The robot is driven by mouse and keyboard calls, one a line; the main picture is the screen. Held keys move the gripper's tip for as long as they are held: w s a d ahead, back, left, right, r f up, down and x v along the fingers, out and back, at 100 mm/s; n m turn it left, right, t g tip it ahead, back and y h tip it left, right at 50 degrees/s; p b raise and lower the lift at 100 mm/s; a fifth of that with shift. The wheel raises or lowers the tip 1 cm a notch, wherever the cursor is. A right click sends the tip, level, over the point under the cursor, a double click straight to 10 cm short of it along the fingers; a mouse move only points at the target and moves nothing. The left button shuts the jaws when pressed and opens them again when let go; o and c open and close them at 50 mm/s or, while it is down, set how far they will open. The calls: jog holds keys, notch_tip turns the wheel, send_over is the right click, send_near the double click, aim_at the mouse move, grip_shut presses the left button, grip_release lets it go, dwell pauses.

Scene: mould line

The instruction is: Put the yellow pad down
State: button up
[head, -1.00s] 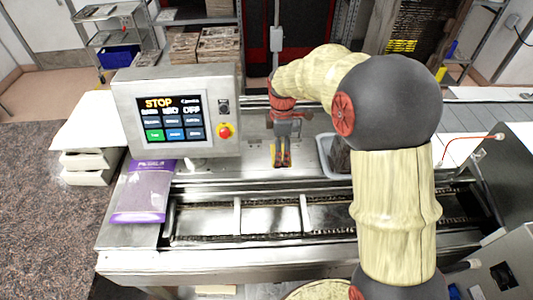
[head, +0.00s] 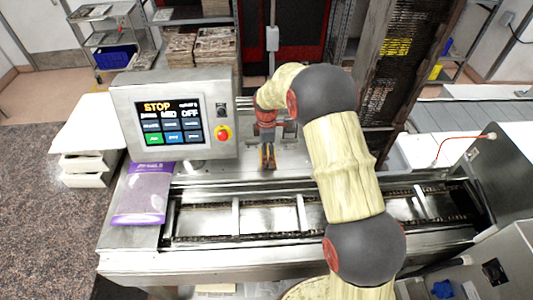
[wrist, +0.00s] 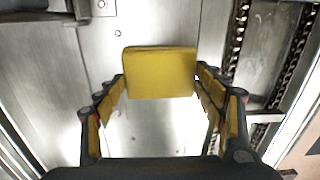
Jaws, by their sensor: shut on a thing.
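The yellow pad (wrist: 160,73) is between the fingers of my gripper (wrist: 162,98) in the wrist view, over a bare metal surface. My gripper is shut on it, with yellow-lined fingers on both sides. In the head view my gripper (head: 268,158) points down at the steel deck (head: 222,172), right of the control panel. A small piece of yellow shows at its tips there. I cannot tell whether the pad touches the deck.
The control panel (head: 173,120) with a screen and red button stands close on the left. A purple-and-white bag (head: 143,193) lies below it. A chain conveyor (head: 265,217) runs along the front. A pale bin (head: 412,150) is at the right. Deck around my gripper is clear.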

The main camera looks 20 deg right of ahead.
jog(key=shift+f, duration=0.2)
jog(key=o, duration=1.2)
jog(key=shift+c, duration=0.2)
jog(key=shift+o, duration=0.3)
